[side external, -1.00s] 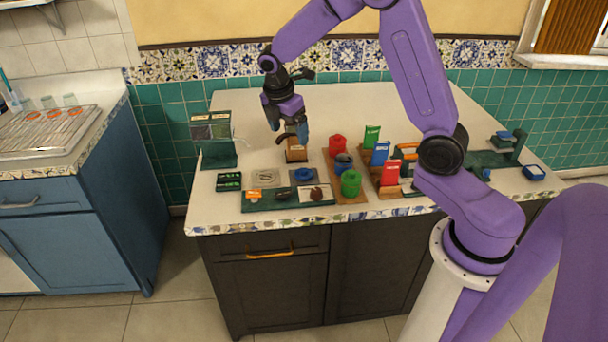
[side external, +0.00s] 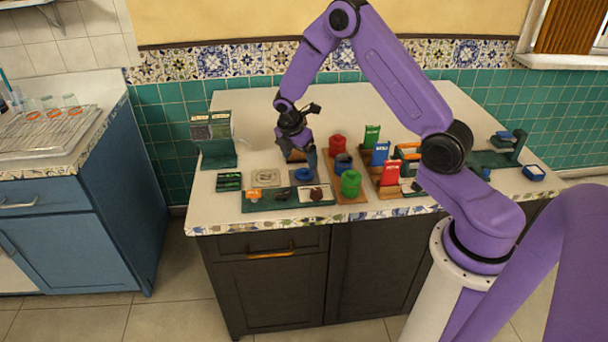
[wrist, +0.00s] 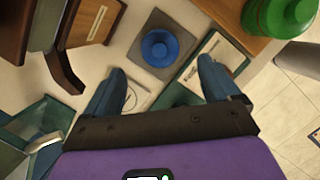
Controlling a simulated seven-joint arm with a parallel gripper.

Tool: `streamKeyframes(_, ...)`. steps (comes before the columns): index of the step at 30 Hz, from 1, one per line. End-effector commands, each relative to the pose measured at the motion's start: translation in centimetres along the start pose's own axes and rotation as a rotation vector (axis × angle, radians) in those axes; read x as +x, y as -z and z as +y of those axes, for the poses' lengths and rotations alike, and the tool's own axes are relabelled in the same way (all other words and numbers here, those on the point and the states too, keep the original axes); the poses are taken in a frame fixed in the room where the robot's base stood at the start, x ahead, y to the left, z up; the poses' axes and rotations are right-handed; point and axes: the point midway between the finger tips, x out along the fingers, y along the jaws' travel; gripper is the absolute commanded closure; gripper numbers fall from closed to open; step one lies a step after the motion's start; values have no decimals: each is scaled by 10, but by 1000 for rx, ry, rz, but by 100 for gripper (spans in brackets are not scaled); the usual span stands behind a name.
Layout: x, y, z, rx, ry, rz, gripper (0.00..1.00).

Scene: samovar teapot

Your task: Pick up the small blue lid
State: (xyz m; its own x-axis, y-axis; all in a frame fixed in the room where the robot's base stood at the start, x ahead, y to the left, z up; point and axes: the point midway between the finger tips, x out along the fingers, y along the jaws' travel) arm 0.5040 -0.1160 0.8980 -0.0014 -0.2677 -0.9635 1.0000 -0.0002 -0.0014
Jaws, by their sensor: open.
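The small blue lid (wrist: 160,48) lies on a square grey pad (wrist: 139,63) in the wrist view, ahead of my fingertips and roughly centred between them. It also shows in the side view as a small blue disc (side external: 303,174). My gripper (wrist: 165,82) is open, with a blue-grey finger at each side and nothing between them. In the side view my gripper (side external: 304,160) hangs just above and behind the lid, pointing down. I cannot tell the exact height of the fingertips above the lid.
A green canister (side external: 350,184), a red canister (side external: 337,146) and a blue canister (side external: 343,163) stand right of the lid on a wooden tray. A green tray (side external: 258,206) lies in front. A brown wooden stand (wrist: 85,25) is at the upper left in the wrist view.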

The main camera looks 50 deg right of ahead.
Motion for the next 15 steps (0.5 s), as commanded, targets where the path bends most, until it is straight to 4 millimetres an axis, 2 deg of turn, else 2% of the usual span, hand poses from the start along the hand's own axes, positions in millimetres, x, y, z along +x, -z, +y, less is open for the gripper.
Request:
streamKeyframes(7, 15, -2, 0, 1, 1, 0, 11)
streamKeyframes(15, 50, -4, 0, 0, 0, 0, 11)
